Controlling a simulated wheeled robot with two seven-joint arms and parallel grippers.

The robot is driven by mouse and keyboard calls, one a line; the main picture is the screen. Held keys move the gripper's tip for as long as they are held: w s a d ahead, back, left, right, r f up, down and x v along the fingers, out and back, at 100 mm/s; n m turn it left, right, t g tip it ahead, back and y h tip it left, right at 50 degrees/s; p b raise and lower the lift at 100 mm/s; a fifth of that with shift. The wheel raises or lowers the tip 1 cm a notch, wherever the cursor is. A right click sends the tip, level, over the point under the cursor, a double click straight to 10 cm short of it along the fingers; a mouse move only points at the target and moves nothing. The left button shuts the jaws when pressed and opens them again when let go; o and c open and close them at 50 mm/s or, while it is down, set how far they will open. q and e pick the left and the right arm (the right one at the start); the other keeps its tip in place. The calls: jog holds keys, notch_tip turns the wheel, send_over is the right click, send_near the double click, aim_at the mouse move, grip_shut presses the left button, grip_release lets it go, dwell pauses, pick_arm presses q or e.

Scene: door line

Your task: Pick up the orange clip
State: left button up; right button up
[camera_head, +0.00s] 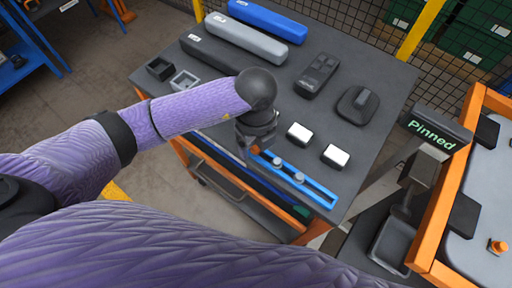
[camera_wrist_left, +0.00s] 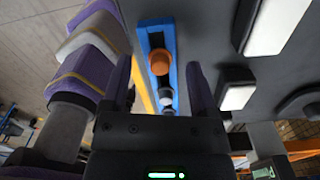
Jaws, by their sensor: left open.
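An orange clip (camera_wrist_left: 160,64) with a rounded end sits on the blue rail (camera_wrist_left: 145,35) in the left wrist view. In the head view a small orange bit of it (camera_head: 255,150) shows at the end of the blue rail (camera_head: 318,193), mostly hidden by my gripper. My left gripper (camera_wrist_left: 160,88) is open, with one finger on each side of the rail and the clip between them in the picture. I cannot tell whether the fingers touch the clip. In the head view the left gripper (camera_head: 250,142) points down over the rail's end. My right gripper is out of view.
Two grey pegs stand farther along the rail. Two white-topped blocks (camera_head: 299,133) lie close beside it. Long cases (camera_head: 247,38) and dark devices (camera_head: 317,75) are on the grey table (camera_head: 215,88). An orange-framed station with a "Pinned" sign (camera_head: 432,134) stands right, holding another orange piece (camera_head: 497,246).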

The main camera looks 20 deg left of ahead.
aim_at(256, 147)
pick_arm(q)
jog(key=shift+f, duration=0.35)
jog(key=shift+r, duration=0.1)
grip_shut()
notch_tip(256, 147, up, 9)
jog(key=p, duration=0.2)
jog(key=shift+p, duration=0.3)
jog(key=shift+r, duration=0.5)
